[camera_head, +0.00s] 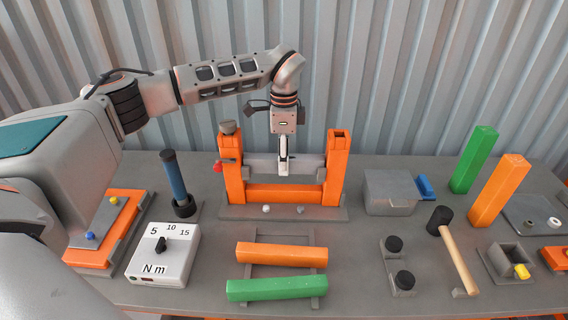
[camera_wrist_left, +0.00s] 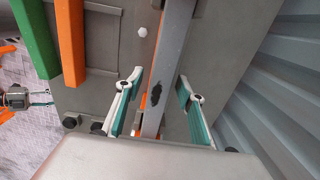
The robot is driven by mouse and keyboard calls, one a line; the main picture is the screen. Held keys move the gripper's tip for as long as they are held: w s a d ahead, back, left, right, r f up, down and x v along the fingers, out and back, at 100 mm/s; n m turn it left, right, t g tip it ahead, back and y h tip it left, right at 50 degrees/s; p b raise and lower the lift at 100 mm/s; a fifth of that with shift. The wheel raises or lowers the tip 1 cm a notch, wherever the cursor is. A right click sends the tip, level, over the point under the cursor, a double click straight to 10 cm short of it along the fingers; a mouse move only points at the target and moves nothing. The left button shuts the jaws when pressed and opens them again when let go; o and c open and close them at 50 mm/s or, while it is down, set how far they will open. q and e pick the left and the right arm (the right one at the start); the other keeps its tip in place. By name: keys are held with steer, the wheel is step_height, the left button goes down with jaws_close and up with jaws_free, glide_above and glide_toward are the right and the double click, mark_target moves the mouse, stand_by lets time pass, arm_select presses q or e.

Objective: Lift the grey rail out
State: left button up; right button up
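The grey rail (camera_head: 260,166) lies level between the two posts of an orange frame (camera_head: 234,186), above its lower orange crossbar (camera_head: 285,194). My left gripper (camera_head: 284,168) points down at the rail near the middle of its length. In the left wrist view, the rail (camera_wrist_left: 168,62) runs between the two fingers of my left gripper (camera_wrist_left: 159,79), with a visible gap on each side. The fingers are open and do not grip it. A dark mark shows on the rail there.
In front lie an orange bar (camera_head: 281,255) and a green bar (camera_head: 276,288) on a grey rack. A blue-handled tool (camera_head: 174,180) stands left of the frame, and a grey box (camera_head: 390,192) sits right. A corrugated wall (camera_head: 420,70) rises behind.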

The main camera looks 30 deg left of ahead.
arm_select(q)
jaws_close()
steer(key=shift+r, duration=0.1)
